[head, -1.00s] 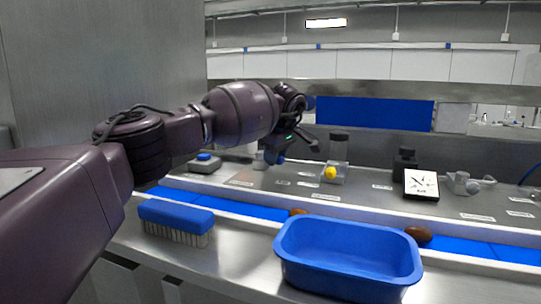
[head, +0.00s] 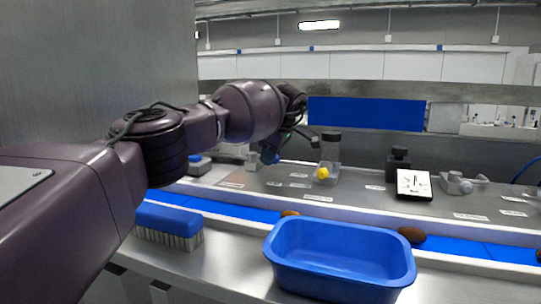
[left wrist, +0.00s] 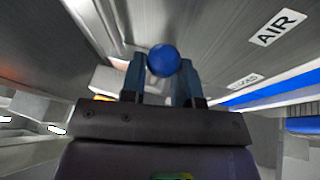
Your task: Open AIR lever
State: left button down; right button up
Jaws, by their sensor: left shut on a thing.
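The AIR lever shows as a round blue knob (left wrist: 164,61) in the left wrist view, between my left gripper's fingers. My left gripper (left wrist: 162,78) is shut on this knob. The white AIR label (left wrist: 278,27) lies on the steel panel to the upper right of it. In the head view my left gripper (head: 268,154) is at the back panel, beyond the blue belt. Its fingers and wrist hide most of the lever there. My right gripper is not in view.
A yellow knob (head: 322,173) on a clear fitting stands right of the gripper. A tilted gauge (head: 413,184) and a valve (head: 456,183) are further right. A blue tub (head: 340,256) and a blue brush (head: 168,222) stand in front of the belt (head: 226,210), which carries brown dates (head: 411,234).

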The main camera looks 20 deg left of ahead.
pick_arm(q)
jog(key=c, duration=0.8)
grip_release()
jog(key=shift+c, duration=0.2)
jog(key=v, duration=1.1)
jog(key=shift+f, duration=0.1)
